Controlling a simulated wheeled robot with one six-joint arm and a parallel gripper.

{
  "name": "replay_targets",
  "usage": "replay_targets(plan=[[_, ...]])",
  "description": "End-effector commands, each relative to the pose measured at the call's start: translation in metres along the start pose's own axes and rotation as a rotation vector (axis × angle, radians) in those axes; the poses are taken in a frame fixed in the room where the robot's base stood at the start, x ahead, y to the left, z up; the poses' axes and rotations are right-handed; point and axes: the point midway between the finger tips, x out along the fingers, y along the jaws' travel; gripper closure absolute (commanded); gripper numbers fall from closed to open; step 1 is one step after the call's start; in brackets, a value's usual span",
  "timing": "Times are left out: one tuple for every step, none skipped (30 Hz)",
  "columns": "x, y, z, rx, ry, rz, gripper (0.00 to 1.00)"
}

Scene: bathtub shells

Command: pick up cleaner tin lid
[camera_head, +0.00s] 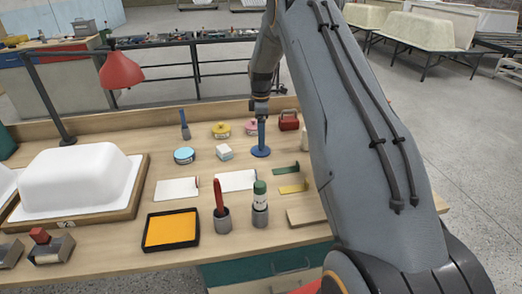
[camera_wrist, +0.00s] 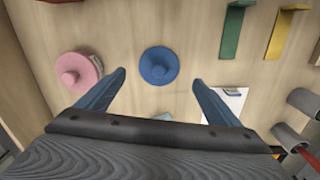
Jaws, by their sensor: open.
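A round blue lid (camera_head: 261,152) with a raised knob lies on the workbench. In the wrist view the blue lid (camera_wrist: 159,66) shows from above, between and just beyond my fingertips. My gripper (camera_head: 261,130) hangs above it, pointing down. In the wrist view my gripper (camera_wrist: 158,79) is open, with one blue finger on each side and nothing between them. A pink-lidded tin (camera_wrist: 75,72) stands to the left of the fingers. It also shows in the head view (camera_head: 251,127), behind the blue lid. No label is readable.
A red box (camera_head: 289,120) and a green bracket (camera_head: 285,170) lie to the right. A white tub shell (camera_head: 78,183) stands at left.

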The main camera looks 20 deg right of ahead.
Motion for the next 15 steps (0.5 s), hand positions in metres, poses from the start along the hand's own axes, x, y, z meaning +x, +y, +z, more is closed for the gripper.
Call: replay_targets(plan=[[0.005, -0.001, 0.0, 0.0, 0.0, -0.003, 0.13], [0.007, -0.001, 0.0, 0.001, 0.0, -0.002, 0.13], [0.01, -0.001, 0.0, 0.001, 0.0, -0.002, 0.13], [0.012, -0.001, 0.0, 0.001, 0.0, -0.002, 0.13], [0.014, -0.001, 0.0, 0.001, 0.0, -0.002, 0.13], [0.018, 0.0, 0.0, 0.001, 0.0, -0.002, 0.13], [0.021, 0.0, 0.0, 0.002, 0.0, -0.002, 0.13], [0.025, 0.0, 0.0, 0.002, 0.0, -0.003, 0.13], [0.03, 0.0, -0.001, 0.002, 0.0, -0.003, 0.13], [0.034, 0.0, -0.001, 0.002, 0.0, -0.003, 0.13], [0.037, 0.001, -0.001, 0.002, 0.0, -0.002, 0.13], [0.042, 0.001, -0.001, 0.002, 0.0, -0.001, 0.13], [0.046, 0.001, -0.001, 0.002, 0.0, -0.002, 0.13], [0.05, 0.001, -0.001, 0.002, 0.0, -0.002, 0.13], [0.053, 0.001, -0.001, 0.002, 0.0, -0.001, 0.13]])
